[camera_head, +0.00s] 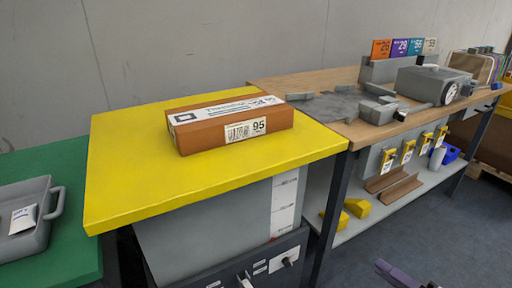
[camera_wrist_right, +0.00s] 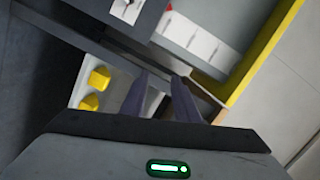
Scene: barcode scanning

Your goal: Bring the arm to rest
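My right gripper (camera_head: 407,274) shows only as purple-grey fingertips at the bottom right edge of the head view, over the floor. In the right wrist view its two fingers (camera_wrist_right: 161,82) stand apart with nothing between them. My left gripper is in neither view. A brown box (camera_head: 215,136) with a barcode label and the number 95 lies flat on the yellow table (camera_head: 120,196). No gripper touches it.
A wooden workbench (camera_head: 290,84) stands at the right, with grey parts and numbered cards on it. Yellow pieces (camera_head: 357,207) lie on its lower shelf. A grey tray (camera_head: 36,240) with a white packet sits on the green table (camera_head: 84,262). The floor at lower right is clear.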

